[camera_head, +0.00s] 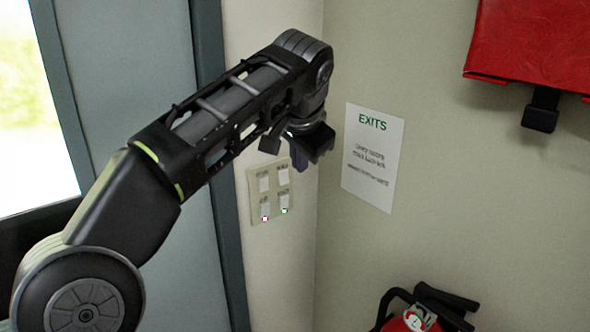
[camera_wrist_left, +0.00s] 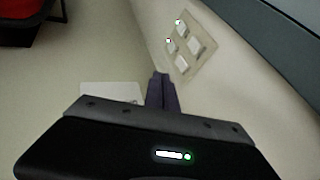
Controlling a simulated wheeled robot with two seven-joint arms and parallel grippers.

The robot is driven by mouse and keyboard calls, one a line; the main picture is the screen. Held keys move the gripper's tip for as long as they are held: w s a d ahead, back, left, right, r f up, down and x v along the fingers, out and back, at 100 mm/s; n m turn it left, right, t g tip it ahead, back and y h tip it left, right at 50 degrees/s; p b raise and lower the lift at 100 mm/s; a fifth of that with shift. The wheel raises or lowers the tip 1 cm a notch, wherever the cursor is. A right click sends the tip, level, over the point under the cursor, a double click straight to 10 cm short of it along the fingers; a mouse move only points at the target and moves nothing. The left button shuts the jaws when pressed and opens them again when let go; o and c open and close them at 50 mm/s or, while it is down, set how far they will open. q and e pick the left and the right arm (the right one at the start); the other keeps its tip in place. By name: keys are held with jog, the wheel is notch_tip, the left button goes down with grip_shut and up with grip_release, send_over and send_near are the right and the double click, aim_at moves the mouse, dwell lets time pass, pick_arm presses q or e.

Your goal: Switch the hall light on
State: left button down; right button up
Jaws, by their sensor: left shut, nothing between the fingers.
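A beige switch panel (camera_head: 257,209) with several white rocker switches is on the narrow wall beside the door frame. Two small lights glow at the bottom of its lower switches in the head view. The panel also shows in the left wrist view (camera_wrist_left: 196,67), up and right of the fingertips. My left gripper (camera_head: 300,161) is in front of the wall, just right of the panel's upper part. Its dark purple fingers are shut with nothing between them, and they also show in the left wrist view (camera_wrist_left: 161,80). They appear apart from the switches. My right gripper is not in view.
A white EXITS sign (camera_head: 372,158) is on the wall to the right. A red case (camera_head: 535,40) hangs at the upper right, and a red fire extinguisher (camera_head: 398,325) is below. A grey door (camera_head: 130,60) with a bright window is at left.

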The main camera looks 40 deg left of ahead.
aim_at(288, 177)
pick_arm(q)
jog(key=w+a+f, duration=0.1)
jog(key=a+f, duration=0.1)
jog(key=w+a+f+b, duration=0.1)
jog(key=w+a+f, duration=0.1)
jog(key=f, duration=0.1)
jog(key=w+a+f, duration=0.2)
jog(key=a+f, duration=0.1)
jog(key=shift+w+f+b, duration=0.15)
jog(key=shift+w+b, duration=0.1)
jog(key=shift+b, duration=0.1)
